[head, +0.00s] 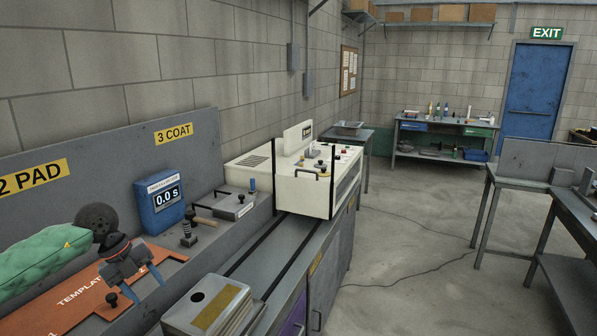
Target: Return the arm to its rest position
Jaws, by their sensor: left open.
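My left arm, in a green sleeve, comes in from the left edge in the head view. My left gripper (146,288) hangs over the orange template board (62,312) on the bench, its blue-tipped fingers pointing down. The fingers are apart and I see nothing between them. I cannot tell how high they are above the board. The arm and gripper hide part of the board and its lettering. My right gripper is not in view.
A blue "0.0 s" timer (160,203), a grey lidded box (228,206) and a dark-knobbed hand tool (188,236) stand behind the board. A stacked metal block (208,308) is in front right. A cream machine (318,178) stands farther along the rails. Open floor (400,255) lies to the right.

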